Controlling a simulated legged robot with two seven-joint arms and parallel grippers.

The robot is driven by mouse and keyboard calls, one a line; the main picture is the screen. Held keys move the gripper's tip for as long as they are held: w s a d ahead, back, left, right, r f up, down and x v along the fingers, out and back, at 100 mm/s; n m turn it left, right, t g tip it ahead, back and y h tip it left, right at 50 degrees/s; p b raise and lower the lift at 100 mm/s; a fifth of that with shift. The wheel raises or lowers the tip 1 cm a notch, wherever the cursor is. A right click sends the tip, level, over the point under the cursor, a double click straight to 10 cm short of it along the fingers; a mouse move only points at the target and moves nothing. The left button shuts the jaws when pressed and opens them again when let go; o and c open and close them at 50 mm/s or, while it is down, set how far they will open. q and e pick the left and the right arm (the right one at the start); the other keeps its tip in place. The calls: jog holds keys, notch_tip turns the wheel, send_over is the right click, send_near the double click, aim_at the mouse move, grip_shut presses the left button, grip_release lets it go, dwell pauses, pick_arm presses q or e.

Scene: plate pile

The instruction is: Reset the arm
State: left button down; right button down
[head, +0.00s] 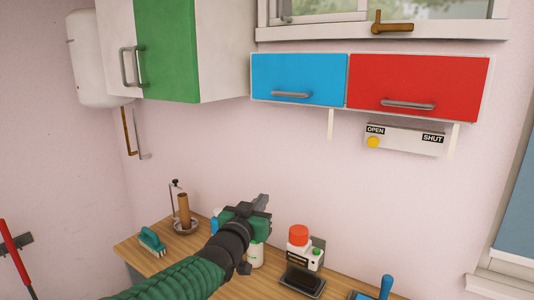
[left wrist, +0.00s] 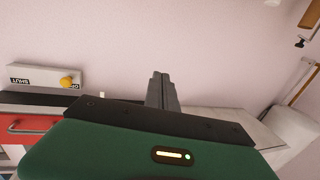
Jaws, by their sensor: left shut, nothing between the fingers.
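My left gripper (head: 262,203) reaches in from the bottom of the head view on a green arm, raised over the wooden counter (head: 140,262). Its grey fingers point up and away toward the pink wall. In the left wrist view the fingers (left wrist: 160,88) are together with nothing between them. The gripper appears apart from the things around it. It partly hides a white bottle (head: 256,255) and a blue item behind it. My right gripper is in neither view.
A paper-roll holder (head: 183,213) and a teal brush (head: 151,241) stand left on the counter. A red-topped device (head: 299,238) stands right of the gripper. Blue (head: 299,79) and red (head: 420,88) cabinets hang above, with an OPEN/SHUT switch box (head: 404,140) below. The wall space between is clear.

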pick_arm(q)
jog(key=s+a+f+n+g+y, duration=0.1)
jog(key=s+a+f+g+y, duration=0.15)
jog(key=s+a+f, duration=0.4)
jog(key=s+a+f+g+y, duration=0.1)
jog(key=s+a+f+g, duration=0.25)
jog(key=f, duration=0.55)
jog(key=s+a+f+n+g+y, duration=0.1)
jog(key=s+a+f+g, duration=0.1)
jog(key=s+a+f, duration=0.35)
jog(key=s+a+f+n+g, duration=0.1)
jog(key=s+f+g, duration=0.2)
jog(key=s+f, duration=0.3)
jog(key=s+a+f+g+y+p, duration=0.1)
jog(key=s+f, duration=0.6)
jog(key=s, duration=0.7)
jog(key=shift+s+a+n+g, duration=0.4)
jog(key=shift+a+g, duration=0.25)
jog(key=shift+g, duration=0.45)
jog(key=shift+w+f, duration=0.1)
